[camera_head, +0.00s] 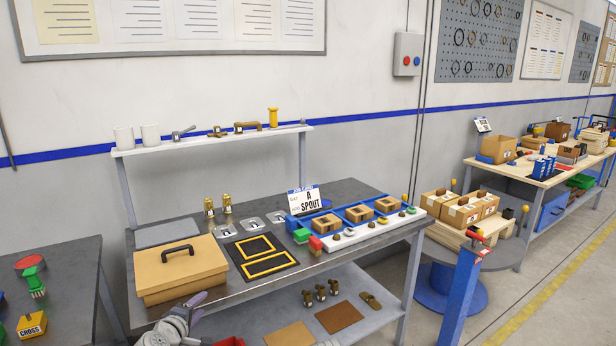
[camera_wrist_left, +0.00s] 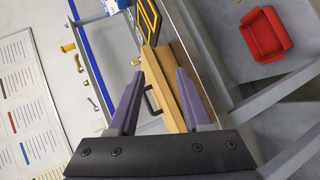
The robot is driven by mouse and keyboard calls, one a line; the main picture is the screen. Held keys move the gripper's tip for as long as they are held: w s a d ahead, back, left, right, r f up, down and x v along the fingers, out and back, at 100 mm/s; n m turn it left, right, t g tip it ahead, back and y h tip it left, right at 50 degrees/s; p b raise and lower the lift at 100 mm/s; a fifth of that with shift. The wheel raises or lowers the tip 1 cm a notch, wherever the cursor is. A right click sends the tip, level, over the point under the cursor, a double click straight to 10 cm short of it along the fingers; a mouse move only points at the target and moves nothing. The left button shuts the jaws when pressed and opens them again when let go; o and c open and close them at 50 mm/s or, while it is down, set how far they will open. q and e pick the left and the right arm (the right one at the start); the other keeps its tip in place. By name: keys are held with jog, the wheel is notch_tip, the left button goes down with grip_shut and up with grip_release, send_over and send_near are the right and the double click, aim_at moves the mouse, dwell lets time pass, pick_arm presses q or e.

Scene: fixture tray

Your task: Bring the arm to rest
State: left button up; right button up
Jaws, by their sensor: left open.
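My left gripper (camera_head: 190,304) shows at the bottom of the head view, low in front of the workbench and just below the tan lidded box. In the left wrist view its two purple fingers (camera_wrist_left: 160,76) stand apart with nothing between them. The tan box (camera_head: 160,282) with a black handle sits at the bench's left front corner; it also shows beyond the fingers in the left wrist view (camera_wrist_left: 163,92). Part of my left arm is cut off by the lower edge. My right gripper is not in view.
The grey workbench (camera_head: 270,218) holds a blue tray (camera_head: 293,227) with wooden blocks, a sign (camera_head: 305,200), brass fittings and black-and-yellow frames. A lower shelf (camera_head: 375,296) holds fittings and brown pads. A red bin (camera_wrist_left: 265,34) shows in the left wrist view. Another table (camera_head: 70,250) stands at left.

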pick_arm(q)
jog(key=s+d+f+m+g+h+p, duration=0.1)
jog(key=s+d+f+m+g, duration=0.25)
jog(key=d, duration=0.25)
jog(key=s+d+f+m+g+h, duration=0.1)
jog(key=s+d+f+m+g, duration=0.1)
jog(key=d+m, duration=0.35)
jog(key=s+d+f+m+g+h+p, duration=0.1)
jog(key=s+d+f+m+g, duration=0.15)
jog(key=d, duration=0.45)
jog(key=s+d+f+m+g+y, duration=0.1)
jog(key=s+m+g+y, duration=0.1)
jog(key=s, duration=0.4)
jog(key=s+d+f+m+g+y+p, duration=0.1)
jog(key=s+d+m+g+y, duration=0.1)
jog(key=s, duration=0.5)
jog(key=m+g+y, duration=0.1)
jog(key=m+g, duration=0.1)
jog(key=m, duration=0.1)
jog(key=shift+d+f+y, duration=0.3)
jog(key=shift+f, duration=0.1)
